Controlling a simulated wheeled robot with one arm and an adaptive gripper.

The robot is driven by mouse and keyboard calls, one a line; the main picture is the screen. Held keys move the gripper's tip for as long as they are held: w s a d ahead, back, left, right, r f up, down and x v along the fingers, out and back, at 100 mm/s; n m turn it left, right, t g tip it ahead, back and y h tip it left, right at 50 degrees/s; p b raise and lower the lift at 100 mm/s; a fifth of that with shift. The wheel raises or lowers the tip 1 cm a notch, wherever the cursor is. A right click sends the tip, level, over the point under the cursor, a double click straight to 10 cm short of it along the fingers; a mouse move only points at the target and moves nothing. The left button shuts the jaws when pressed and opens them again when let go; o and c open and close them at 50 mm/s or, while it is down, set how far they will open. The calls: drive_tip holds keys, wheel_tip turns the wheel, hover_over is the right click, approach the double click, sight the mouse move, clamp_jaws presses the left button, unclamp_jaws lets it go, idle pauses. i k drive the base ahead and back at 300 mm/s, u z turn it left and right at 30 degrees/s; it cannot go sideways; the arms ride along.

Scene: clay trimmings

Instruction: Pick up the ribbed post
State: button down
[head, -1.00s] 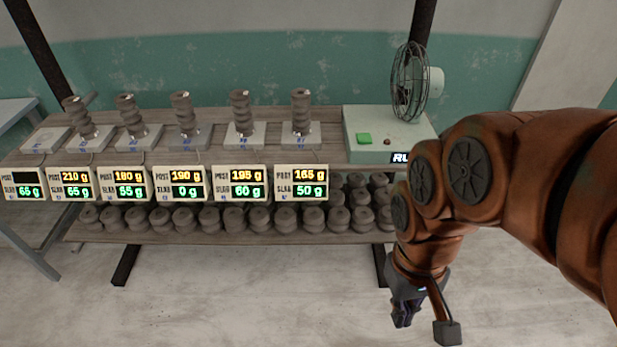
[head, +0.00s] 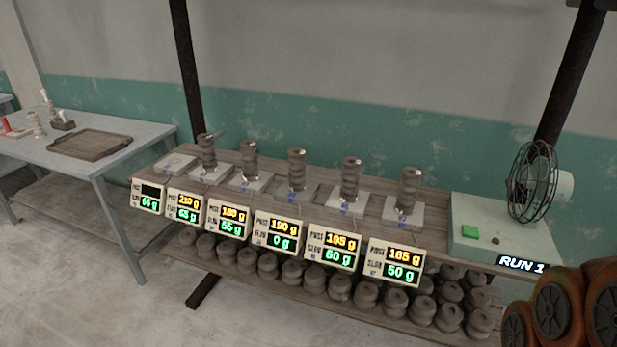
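Several grey-brown ribbed posts stand in a row on pale square plates on the wooden shelf. From left they include one at the far left (head: 207,152), then a second post (head: 249,161), a third post (head: 297,170), a fourth post (head: 350,180) and a rightmost post (head: 408,191). The leftmost plate (head: 174,163) has no post on it, and its display (head: 148,196) has a blank upper line. The other displays read 210, 180, 190, 195 and 165 g for post. The 190 g display (head: 278,235) reads 0 g for slab.
A green-buttoned box (head: 480,262) with a wire fan (head: 534,185) and a "RUN 1" sign stands at the shelf's right end. Rounded clay pieces (head: 292,270) fill the lower shelf. A grey table (head: 140,141) at left holds a brown tray (head: 90,134).

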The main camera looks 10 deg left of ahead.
sight(296, 158)
drive_tip(key=k, duration=0.55)
drive_tip(key=u, duration=0.95)
drive_tip(key=i, duration=0.6)
drive_tip(key=u, duration=0.75)
drive_tip(key=i, duration=0.95)
drive_tip(key=z, duration=0.1)
